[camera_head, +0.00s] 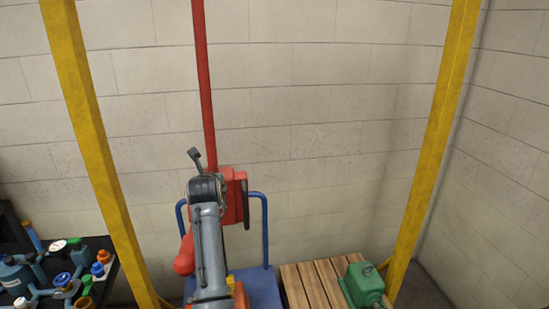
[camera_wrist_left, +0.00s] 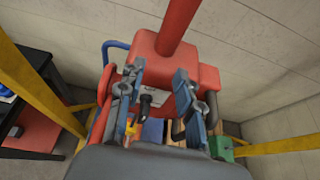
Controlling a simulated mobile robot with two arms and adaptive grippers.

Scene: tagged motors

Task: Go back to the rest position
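My left gripper (camera_wrist_left: 160,72) shows in the left wrist view with its two blue-grey fingers spread apart. Nothing is held between them. A red housing (camera_wrist_left: 205,78) with a red post stands behind the fingers; I cannot tell whether they touch it. In the head view a grey arm reaches up from the bottom centre in front of the red housing (camera_head: 234,207), and its dark end is near that housing. This fits my left arm, but its fingers are hard to make out there. My right gripper is not in view.
A green motor (camera_head: 365,284) sits on a slatted wooden surface (camera_head: 313,285) at right. A blue cart (camera_head: 262,285) with a rail stands beside it. Yellow posts (camera_head: 95,150) flank the area. A black table (camera_head: 98,243) with several parts is at left. A block wall closes the back.

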